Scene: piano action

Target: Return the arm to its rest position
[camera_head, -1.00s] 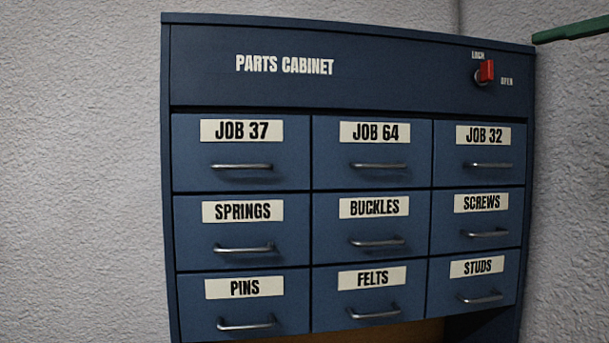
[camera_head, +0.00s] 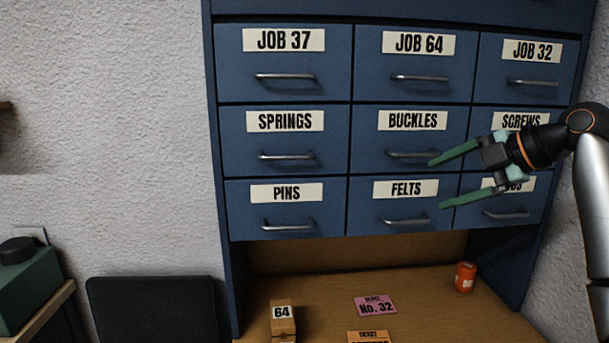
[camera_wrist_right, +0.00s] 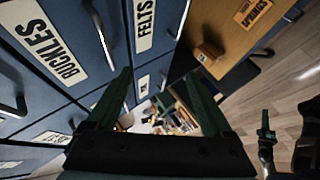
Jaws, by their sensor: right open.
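My right gripper (camera_head: 442,183) is in the head view, in front of the right side of the blue parts cabinet (camera_head: 218,130). Its green fingers are spread and empty, pointing left, near the buckles drawer (camera_head: 370,140) and the felts drawer (camera_head: 365,205). It partly covers the labels of the screws drawer (camera_head: 484,140) and the studs drawer (camera_head: 468,218). In the right wrist view the fingers (camera_wrist_right: 165,98) stand apart with nothing between them. All the drawers I see look shut.
Below the drawers, a wooden worktop (camera_head: 400,320) holds a box marked 64 (camera_head: 282,318), a pink No. 32 card (camera_head: 375,306), an orange ticket (camera_head: 367,337) and an orange can (camera_head: 465,277). A black panel (camera_head: 155,308) and a green box (camera_head: 28,290) stand at left.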

